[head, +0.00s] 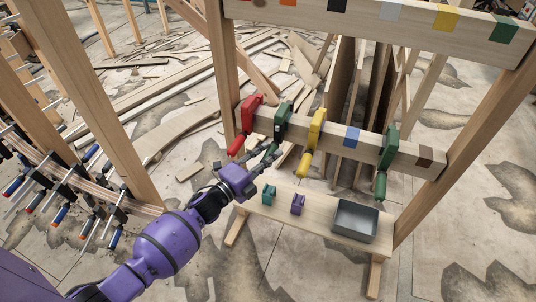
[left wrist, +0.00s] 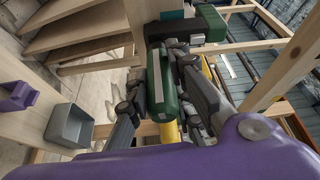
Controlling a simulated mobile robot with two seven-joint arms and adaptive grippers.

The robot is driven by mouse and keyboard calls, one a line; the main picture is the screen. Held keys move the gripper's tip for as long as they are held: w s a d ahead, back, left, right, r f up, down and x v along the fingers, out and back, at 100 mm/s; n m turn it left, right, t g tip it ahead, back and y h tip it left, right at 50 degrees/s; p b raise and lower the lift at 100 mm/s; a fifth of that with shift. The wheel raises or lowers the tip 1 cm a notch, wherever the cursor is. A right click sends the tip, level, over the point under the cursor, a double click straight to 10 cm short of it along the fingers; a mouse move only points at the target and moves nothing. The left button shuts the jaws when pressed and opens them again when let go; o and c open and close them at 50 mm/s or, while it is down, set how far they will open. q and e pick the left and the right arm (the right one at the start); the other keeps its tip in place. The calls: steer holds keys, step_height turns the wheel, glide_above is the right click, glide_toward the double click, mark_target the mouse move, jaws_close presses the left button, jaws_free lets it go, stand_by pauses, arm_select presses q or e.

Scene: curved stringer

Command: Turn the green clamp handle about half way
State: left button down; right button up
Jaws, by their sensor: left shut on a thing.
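A green clamp (head: 281,122) hangs on the wooden rail, between a red clamp (head: 250,112) and a yellow clamp (head: 316,130). My left gripper (head: 269,156) is at its lower end, with the arm reaching up from the lower left. In the left wrist view its green handle (left wrist: 160,88) lies between my fingers, which are shut on it. The fingers hide part of the handle. The clamp's dark green body (left wrist: 205,24) shows above. A second green clamp (head: 389,146) hangs farther right on the rail, apart from the gripper. My right gripper is not in view.
The yellow handle is close beside the gripper. Below the rail stands a low bench (head: 321,215) with a small green clamp (head: 268,194), a small purple clamp (head: 298,203) and a grey tray (head: 355,220). Wooden posts flank the rail. A curved laminated piece with several clamps (head: 62,190) stands left.

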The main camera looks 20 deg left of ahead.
arm_select(q)
steer(key=shift+f+m, duration=0.15)
steer(key=shift+m, duration=0.35)
steer(key=c, duration=1.6)
jaws_free()
steer(key=shift+c, duration=0.2)
steer(key=v, duration=1.2)
steer(key=shift+r, duration=0.3)
steer(key=shift+s, duration=0.15)
steer(key=s+p, duration=0.1)
steer(key=s, duration=0.2)
steer(key=shift+s, duration=0.1)
